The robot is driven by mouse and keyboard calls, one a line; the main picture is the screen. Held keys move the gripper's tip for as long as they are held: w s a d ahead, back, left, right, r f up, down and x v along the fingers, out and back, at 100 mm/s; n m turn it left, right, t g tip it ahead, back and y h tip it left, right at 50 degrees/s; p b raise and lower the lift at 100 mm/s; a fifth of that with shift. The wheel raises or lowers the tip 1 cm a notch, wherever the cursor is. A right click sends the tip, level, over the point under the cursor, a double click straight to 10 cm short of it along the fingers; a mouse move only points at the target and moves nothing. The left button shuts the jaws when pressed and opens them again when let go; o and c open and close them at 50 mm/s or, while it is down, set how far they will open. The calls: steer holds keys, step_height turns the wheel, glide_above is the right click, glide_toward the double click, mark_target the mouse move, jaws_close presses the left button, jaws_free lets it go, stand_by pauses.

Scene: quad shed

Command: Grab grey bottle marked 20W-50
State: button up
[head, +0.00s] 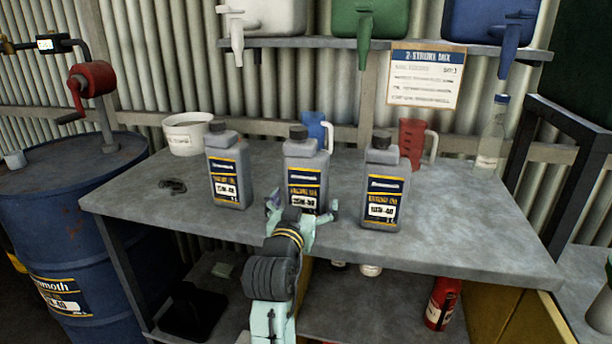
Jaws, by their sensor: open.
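Three grey bottles with dark caps stand upright in a row on the workbench in the head view. The middle bottle (306,165) has a label whose grade is blurred and partly covered by my gripper; it may read 20W-50, but I cannot be sure. The left bottle (228,165) appears to read 15W-40, and the right bottle (383,185) appears to read 10W-40. My gripper (304,212) is open, with its fingers spread low in front of the middle bottle. I cannot tell whether it touches the bottle.
Behind the bottles on the workbench (475,228) stand a white tub (186,135), a blue jug (314,127), a red jug (411,140) and a clear bottle (492,137). A blue drum (70,225) stands left. The bench's right front is clear.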

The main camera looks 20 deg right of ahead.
steer(key=shift+x, duration=0.9)
steer(key=c, duration=1.9)
steer(key=shift+r, duration=0.15)
steer(key=shift+c, duration=0.3)
steer(key=shift+r, duration=0.15)
